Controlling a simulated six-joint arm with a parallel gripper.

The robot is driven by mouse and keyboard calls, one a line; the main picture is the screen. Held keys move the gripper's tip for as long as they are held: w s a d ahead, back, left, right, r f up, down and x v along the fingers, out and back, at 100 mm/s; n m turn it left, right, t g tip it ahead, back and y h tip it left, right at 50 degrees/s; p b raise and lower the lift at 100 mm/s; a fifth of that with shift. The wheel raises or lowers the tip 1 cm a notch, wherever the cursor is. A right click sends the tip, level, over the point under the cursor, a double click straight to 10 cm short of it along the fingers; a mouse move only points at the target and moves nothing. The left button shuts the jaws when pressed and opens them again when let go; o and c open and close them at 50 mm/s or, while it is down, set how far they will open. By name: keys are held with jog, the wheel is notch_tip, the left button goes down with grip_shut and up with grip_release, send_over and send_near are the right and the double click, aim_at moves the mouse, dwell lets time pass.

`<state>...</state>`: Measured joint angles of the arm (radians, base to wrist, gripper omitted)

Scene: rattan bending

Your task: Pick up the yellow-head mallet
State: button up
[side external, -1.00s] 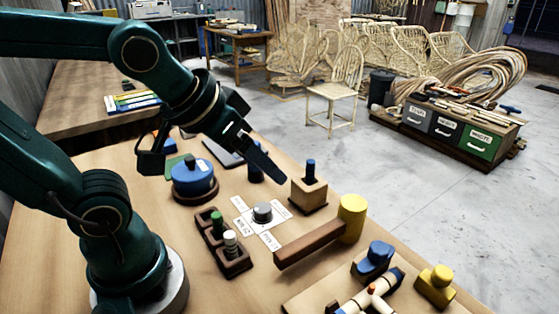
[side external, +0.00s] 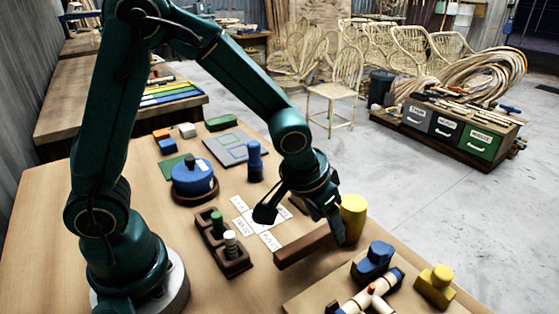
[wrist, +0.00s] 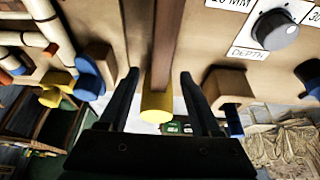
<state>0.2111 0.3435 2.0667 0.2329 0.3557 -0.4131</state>
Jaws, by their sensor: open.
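The mallet lies on the workbench in the side view, with a yellow cylindrical head (side external: 353,214) and a brown bar handle (side external: 302,246). My gripper (side external: 333,222) is low over the mallet, where the handle meets the head, and hides part of it. In the wrist view the handle (wrist: 168,38) runs down between my two dark fingers to the yellow head (wrist: 157,107). My gripper (wrist: 159,76) is open, with one finger on each side of the mallet and visible gaps between.
A wooden block with a blue peg (wrist: 230,88) stands close beside one finger. A dial (wrist: 275,30) with labels is nearby. A board with a blue clamp (side external: 374,258) and a yellow block (side external: 436,284) lie at the front right. A dark peg rack (side external: 232,259) stands left of the handle.

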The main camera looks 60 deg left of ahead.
aim_at(328, 228)
jog(key=shift+x, duration=1.8)
grip_shut()
